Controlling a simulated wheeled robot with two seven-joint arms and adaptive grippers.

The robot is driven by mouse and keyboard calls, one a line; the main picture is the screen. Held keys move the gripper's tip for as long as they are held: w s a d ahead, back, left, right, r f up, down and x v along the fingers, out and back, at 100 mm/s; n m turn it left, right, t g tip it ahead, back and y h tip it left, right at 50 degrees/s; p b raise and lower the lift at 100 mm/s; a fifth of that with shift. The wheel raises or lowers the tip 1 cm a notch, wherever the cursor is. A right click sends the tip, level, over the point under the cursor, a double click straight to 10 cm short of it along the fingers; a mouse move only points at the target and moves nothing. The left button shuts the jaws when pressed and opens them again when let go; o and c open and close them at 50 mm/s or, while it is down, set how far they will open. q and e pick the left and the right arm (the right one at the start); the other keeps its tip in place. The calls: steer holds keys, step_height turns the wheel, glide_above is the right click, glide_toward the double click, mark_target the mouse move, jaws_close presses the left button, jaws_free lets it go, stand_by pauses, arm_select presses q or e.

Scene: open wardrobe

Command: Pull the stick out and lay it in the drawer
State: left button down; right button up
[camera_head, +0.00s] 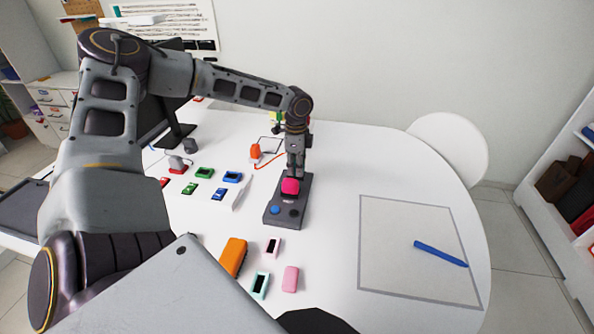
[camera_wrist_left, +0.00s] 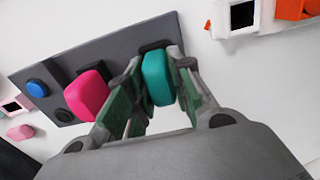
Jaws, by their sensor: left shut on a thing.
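A dark grey board (camera_head: 272,213) lies on the white table with a blue round knob and a bright pink stick (camera_head: 290,186). The board (camera_wrist_left: 110,45) and the pink stick (camera_wrist_left: 87,95) also show in the left wrist view. My left gripper (camera_head: 296,172) points down over the far end of the board. In the left wrist view the left gripper (camera_wrist_left: 155,95) is shut on a teal stick (camera_wrist_left: 158,78), beside the pink one. The teal stick's far end meets a dark socket at the board; how deep it sits cannot be told. The head view hides it.
Small coloured items lie left of the board. An orange block (camera_head: 233,256) and pink and mint pieces lie in front. An outlined mat (camera_head: 400,275) holds a blue pen (camera_head: 440,253). A drawer cabinet (camera_head: 52,110) stands far left; no open drawer is clearly visible.

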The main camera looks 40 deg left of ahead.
arm_select(q)
steer(key=c, duration=1.8)
jaws_free()
jaws_close()
steer(key=shift+r+p, duration=1.2)
steer(key=shift+r, duration=0.25)
steer(key=shift+r+p, duration=1.4)
steer(key=shift+r, duration=0.4)
steer(key=shift+s, duration=0.1)
